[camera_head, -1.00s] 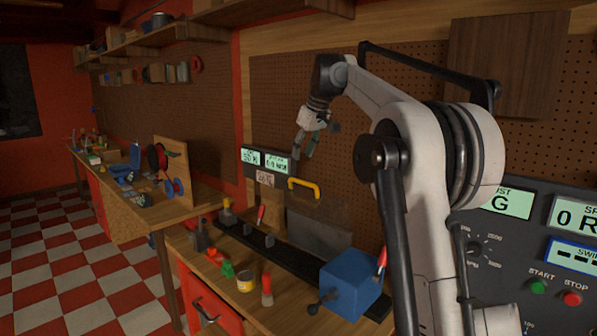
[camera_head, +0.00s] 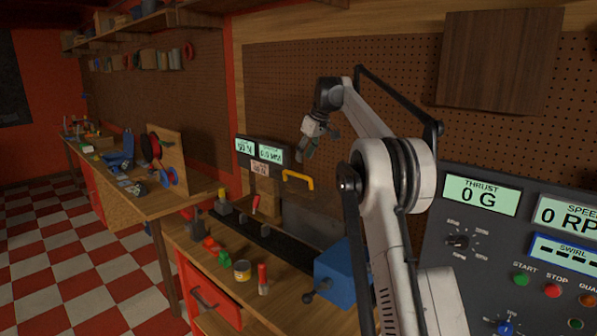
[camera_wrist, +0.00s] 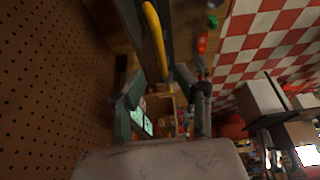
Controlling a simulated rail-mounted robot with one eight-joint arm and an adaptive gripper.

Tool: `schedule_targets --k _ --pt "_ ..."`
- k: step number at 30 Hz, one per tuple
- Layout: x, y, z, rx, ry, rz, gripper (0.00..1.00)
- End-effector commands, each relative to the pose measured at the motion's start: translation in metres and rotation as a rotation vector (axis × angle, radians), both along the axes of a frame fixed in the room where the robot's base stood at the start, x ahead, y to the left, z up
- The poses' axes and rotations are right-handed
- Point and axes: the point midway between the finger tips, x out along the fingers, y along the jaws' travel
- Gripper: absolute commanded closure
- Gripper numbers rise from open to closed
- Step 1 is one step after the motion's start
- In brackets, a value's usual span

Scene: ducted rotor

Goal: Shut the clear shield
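A yellow handle (camera_head: 298,178) stands above a greyish, see-through-looking panel (camera_head: 318,222) on the bench, which I take to be the clear shield. The shield's exact outline and how far open it stands are hard to tell. My gripper (camera_head: 308,150) is just above the handle, apart from it, with its fingers pointing down. In the wrist view the yellow handle (camera_wrist: 155,42) lies beyond the fingertips. My gripper (camera_wrist: 165,95) also shows there, with its two fingers spread and nothing between them.
Small displays (camera_head: 259,150) stand behind the bench's left part. A control panel (camera_head: 520,240) with buttons fills the right. Pegboard (camera_head: 380,85) closes off the back.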

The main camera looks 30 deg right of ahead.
Motion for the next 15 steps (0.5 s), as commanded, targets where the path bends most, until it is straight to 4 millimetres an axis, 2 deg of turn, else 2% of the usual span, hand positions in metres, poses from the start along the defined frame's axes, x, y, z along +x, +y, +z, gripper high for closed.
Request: schedule_targets --k 9,15 --pt "0.02 0.009 -0.05 0.0 0.0 0.001 0.68" --pt "0.026 0.011 -0.067 0.0 0.0 0.0 0.68"
